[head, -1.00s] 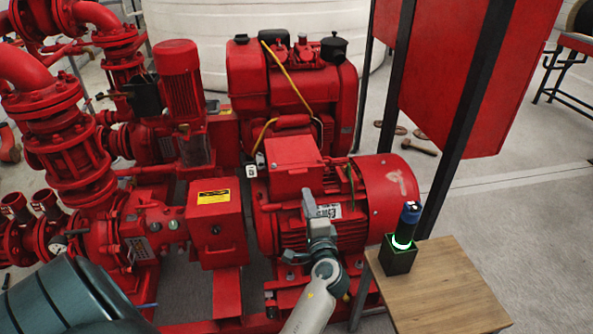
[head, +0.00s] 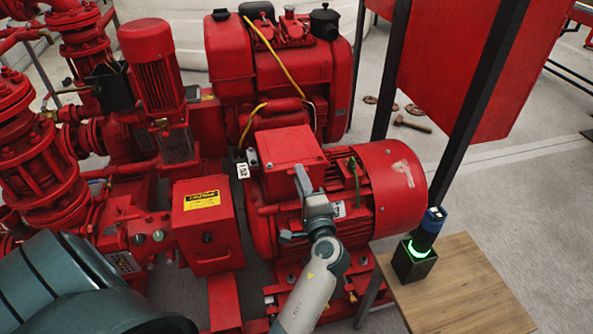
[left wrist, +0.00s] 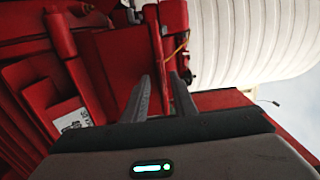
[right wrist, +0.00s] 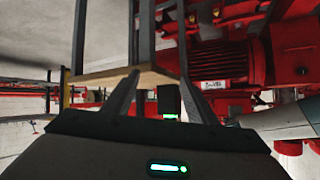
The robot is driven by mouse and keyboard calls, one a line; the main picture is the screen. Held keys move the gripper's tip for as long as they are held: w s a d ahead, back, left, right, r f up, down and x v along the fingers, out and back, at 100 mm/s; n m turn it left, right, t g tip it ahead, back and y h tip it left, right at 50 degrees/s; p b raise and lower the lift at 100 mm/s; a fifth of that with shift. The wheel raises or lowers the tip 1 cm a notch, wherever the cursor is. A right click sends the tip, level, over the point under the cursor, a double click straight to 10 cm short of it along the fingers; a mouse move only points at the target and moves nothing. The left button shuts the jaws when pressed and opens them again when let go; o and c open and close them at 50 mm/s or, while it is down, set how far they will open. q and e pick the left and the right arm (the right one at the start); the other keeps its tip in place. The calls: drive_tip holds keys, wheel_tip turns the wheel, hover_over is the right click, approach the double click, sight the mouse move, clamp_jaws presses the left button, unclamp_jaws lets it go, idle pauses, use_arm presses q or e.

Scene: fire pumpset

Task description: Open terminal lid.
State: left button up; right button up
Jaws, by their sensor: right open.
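The terminal box lid (head: 287,145) is the flat red cover on top of the red motor (head: 375,190). It looks closed. My left gripper (head: 302,180) is at the front side of the terminal box, with its fingers pointing up near the lid's front edge. In the left wrist view, the left gripper (left wrist: 162,80) has its fingers somewhat apart, with a red strip showing between them. I cannot tell whether they touch it. My right gripper shows only in the right wrist view (right wrist: 155,85); it is open and empty, facing a wooden table edge and the motor side.
A wooden table (head: 460,285) stands at the right with a dark holder (head: 413,265) and a blue-topped device (head: 430,225) on it. A red control box (head: 208,225) is left of the motor. A red panel (head: 450,70) on dark posts stands behind.

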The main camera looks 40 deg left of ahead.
use_arm(q)
drive_tip(key=shift+w+a, duration=0.15)
clamp_jaws()
idle(1.5)
